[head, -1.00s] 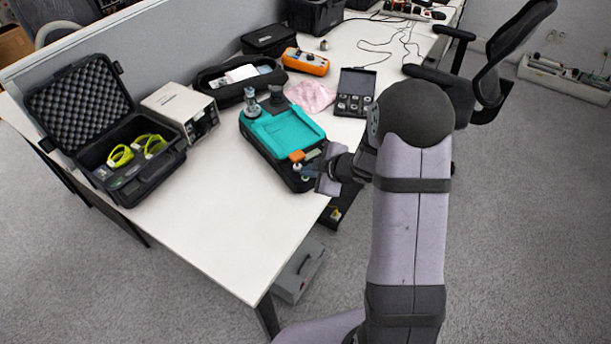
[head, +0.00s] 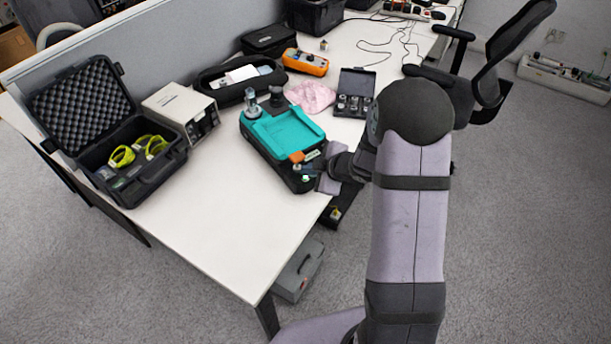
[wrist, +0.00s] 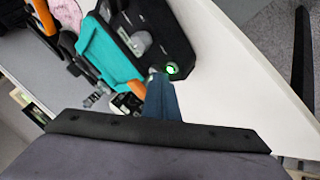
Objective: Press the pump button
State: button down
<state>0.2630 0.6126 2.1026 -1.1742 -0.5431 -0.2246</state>
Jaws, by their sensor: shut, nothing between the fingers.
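The black and teal device (head: 283,130) sits on the white table, with knobs and an orange part on it. In the wrist view its teal top (wrist: 108,52) lies at upper left. A round button with a green-lit ring (wrist: 172,69) shows on its black housing; I take it for the pump button. My gripper (wrist: 158,80) is shut and empty, its blue-grey fingers pointing at the device, with the tips just beside the button in the picture. I cannot tell whether they touch. In the head view, my gripper (head: 326,180) is at the device's near right corner.
An open black case (head: 150,180) with yellow-green items stands at left, beside a beige box (head: 180,107). A pink cloth (head: 310,97), an orange meter (head: 305,62) and a small open case (head: 354,95) lie behind the device. The table's near left part is clear.

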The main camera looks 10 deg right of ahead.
jog(key=shift+r, duration=0.1)
notch_tip(320, 180, up, 6)
jog(key=p, duration=0.6)
dwell(0.4)
